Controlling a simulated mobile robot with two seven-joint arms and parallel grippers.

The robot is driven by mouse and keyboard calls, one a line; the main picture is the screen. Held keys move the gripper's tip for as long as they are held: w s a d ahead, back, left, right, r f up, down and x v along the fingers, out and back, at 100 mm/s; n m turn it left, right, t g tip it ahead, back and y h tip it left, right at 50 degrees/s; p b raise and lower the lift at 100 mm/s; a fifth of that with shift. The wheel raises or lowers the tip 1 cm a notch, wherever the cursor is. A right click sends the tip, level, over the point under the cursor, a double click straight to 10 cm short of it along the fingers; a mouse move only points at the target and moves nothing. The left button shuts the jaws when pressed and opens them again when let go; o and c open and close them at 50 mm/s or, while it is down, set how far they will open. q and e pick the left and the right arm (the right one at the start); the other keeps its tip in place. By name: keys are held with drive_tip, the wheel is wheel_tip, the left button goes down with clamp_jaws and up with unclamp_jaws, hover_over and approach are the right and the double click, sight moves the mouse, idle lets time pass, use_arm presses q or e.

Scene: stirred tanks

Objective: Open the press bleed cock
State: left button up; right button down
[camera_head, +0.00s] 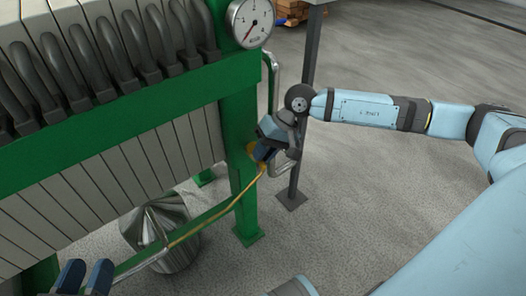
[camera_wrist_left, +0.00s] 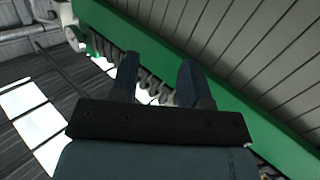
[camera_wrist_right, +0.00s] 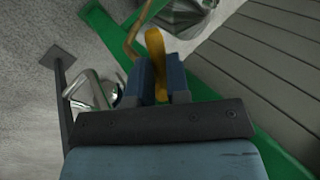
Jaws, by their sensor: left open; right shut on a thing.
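The bleed cock's yellow lever (camera_wrist_right: 155,45) stands between the fingers of my right gripper (camera_wrist_right: 158,68) in the right wrist view, its rounded end sticking out past them. In the head view my right gripper (camera_head: 264,150) is shut on it at the green end post of the press, and hides most of the cock. A thin brass pipe (camera_head: 232,203) runs from there down to the left. My left gripper (camera_head: 84,278) is open and empty at the bottom left of the head view; its two spread fingers also show in the left wrist view (camera_wrist_left: 158,80).
The green press frame (camera_head: 150,118) with grey plates and dark hoses fills the left. A pressure gauge (camera_head: 250,22) sits on top. A shiny metal vessel (camera_head: 160,235) stands below. A dark post (camera_head: 301,120) stands close behind my right gripper. The floor to the right is clear.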

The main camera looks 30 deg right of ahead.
use_arm(q)
drive_tip(key=shift+d, duration=0.1)
use_arm(e)
drive_tip(key=c, duration=1.1)
unclamp_jaws()
use_arm(q)
drive_tip(key=r+p, duration=0.1)
drive_tip(key=r+n+p, duration=0.1)
drive_tip(key=r+t+p, duration=0.1)
drive_tip(key=p, duration=0.1)
drive_tip(key=shift+s+r+n, duration=0.3)
drive_tip(key=shift+s, duration=0.1)
use_arm(e)
drive_tip(key=v, duration=1.3)
drive_tip(key=shift+d+r, duration=0.2)
drive_tip(key=shift+r, duration=0.15)
